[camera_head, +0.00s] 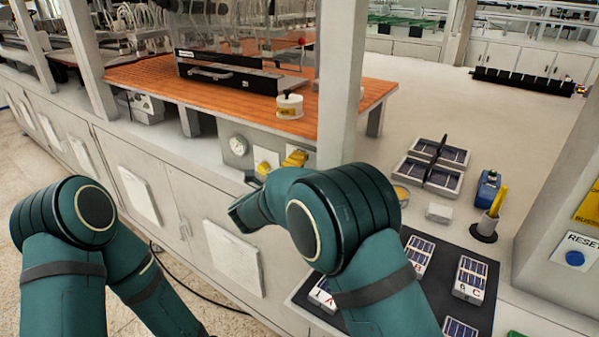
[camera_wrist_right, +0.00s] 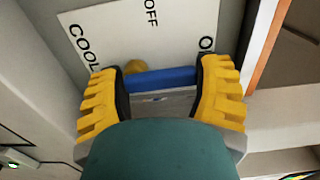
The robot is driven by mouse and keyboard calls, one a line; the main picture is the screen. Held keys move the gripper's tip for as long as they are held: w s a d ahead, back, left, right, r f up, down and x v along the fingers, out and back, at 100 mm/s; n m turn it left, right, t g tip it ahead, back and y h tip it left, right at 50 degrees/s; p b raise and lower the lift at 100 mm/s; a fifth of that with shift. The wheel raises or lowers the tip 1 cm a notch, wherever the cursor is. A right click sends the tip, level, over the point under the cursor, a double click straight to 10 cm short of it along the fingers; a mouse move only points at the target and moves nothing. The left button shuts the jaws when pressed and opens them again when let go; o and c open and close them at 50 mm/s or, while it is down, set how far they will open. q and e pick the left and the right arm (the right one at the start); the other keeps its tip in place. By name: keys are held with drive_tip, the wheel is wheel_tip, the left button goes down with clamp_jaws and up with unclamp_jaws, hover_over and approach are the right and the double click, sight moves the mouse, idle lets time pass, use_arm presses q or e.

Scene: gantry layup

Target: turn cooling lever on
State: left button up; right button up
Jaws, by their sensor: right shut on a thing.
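The cooling lever shows in the right wrist view as a blue handle (camera_wrist_right: 160,79) with a yellow hub at its left end. It lies between the two yellow fingers of my right gripper (camera_wrist_right: 161,86), which is shut on it. The handle points right, toward the partly hidden label that starts with "O". The white label plate (camera_wrist_right: 110,30) reads "COOL..." at left and "OFF" at top. In the head view my right gripper (camera_head: 280,162) is at the bench front panel, and the lever is hidden there. My left gripper is out of view.
A round gauge (camera_head: 238,145) is on the panel left of my right gripper. An orange slatted worktop (camera_head: 140,78) and a white post (camera_head: 340,80) stand close above. A dark mat (camera_head: 425,290) with labelled panel blocks lies at right, below a blue bottle (camera_head: 487,190).

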drive_tip(key=shift+r, duration=0.2)
idle(0.3)
drive_tip(key=o, duration=1.2)
drive_tip(key=shift+f, duration=0.1)
drive_tip(key=shift+s+a, duration=0.15)
drive_tip(key=shift+s, duration=0.05)
drive_tip(key=v, duration=1.1)
drive_tip(key=shift+s, duration=0.2)
drive_tip(key=shift+a, duration=0.1)
